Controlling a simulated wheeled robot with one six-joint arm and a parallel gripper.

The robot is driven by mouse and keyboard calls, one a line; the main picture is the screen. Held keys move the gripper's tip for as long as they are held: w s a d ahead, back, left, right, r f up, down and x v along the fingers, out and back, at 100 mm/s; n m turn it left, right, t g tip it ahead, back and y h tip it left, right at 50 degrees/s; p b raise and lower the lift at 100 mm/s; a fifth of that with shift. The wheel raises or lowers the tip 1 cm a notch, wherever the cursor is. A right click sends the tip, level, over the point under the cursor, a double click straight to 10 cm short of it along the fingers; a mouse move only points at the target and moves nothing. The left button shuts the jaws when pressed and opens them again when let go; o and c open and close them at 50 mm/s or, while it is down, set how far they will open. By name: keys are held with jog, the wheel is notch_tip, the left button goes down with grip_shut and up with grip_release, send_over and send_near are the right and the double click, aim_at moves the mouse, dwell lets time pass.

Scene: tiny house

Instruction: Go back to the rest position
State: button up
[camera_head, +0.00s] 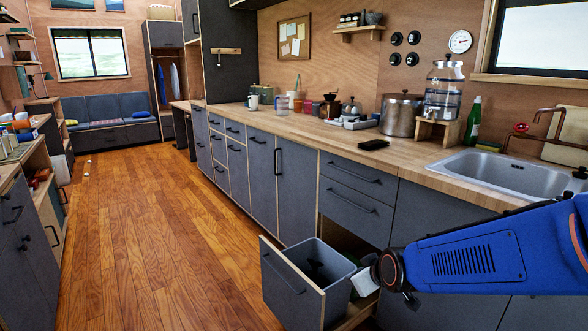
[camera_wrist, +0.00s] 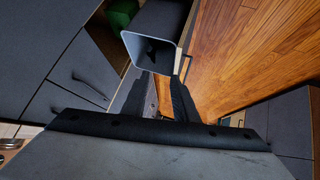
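My blue arm (camera_head: 465,262) reaches in from the right in the head view, with its wrist end low beside the pulled-out drawer. My gripper (camera_wrist: 157,92) shows in the wrist view as two dark fingers spread apart, with nothing seen between them. A grey bin (camera_head: 340,266) stands in the open drawer (camera_head: 291,287). The bin also shows in the wrist view (camera_wrist: 153,18), just beyond the fingers. Its inside is dark, with a black shape I cannot make out. The fingers are hard to make out in the head view.
The drawer juts into the walkway from the lower cabinets. The wooden counter (camera_head: 315,131) above holds a steel pot (camera_head: 400,116), a dark flat object (camera_head: 373,145), a green bottle (camera_head: 473,121) and a sink (camera_head: 510,173). The wooden floor (camera_head: 150,220) to the left is mostly clear.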

jog(key=s+d+r+m+g, duration=0.1)
jog(key=s+d, duration=0.3)
jog(key=s, duration=0.4)
jog(key=s+d+r+m+g+h, duration=0.1)
jog(key=s+d+r+m, duration=0.2)
jog(key=s, duration=0.6)
jog(key=s+d+r+m+g+h, duration=0.1)
jog(key=s+d, duration=0.3)
jog(key=s, duration=0.4)
jog(key=shift+s+d+r+m+g, duration=0.2)
jog(key=shift+d+r+m+g, duration=0.1)
jog(key=shift+r+m+g, duration=0.45)
jog(key=shift+r, duration=0.1)
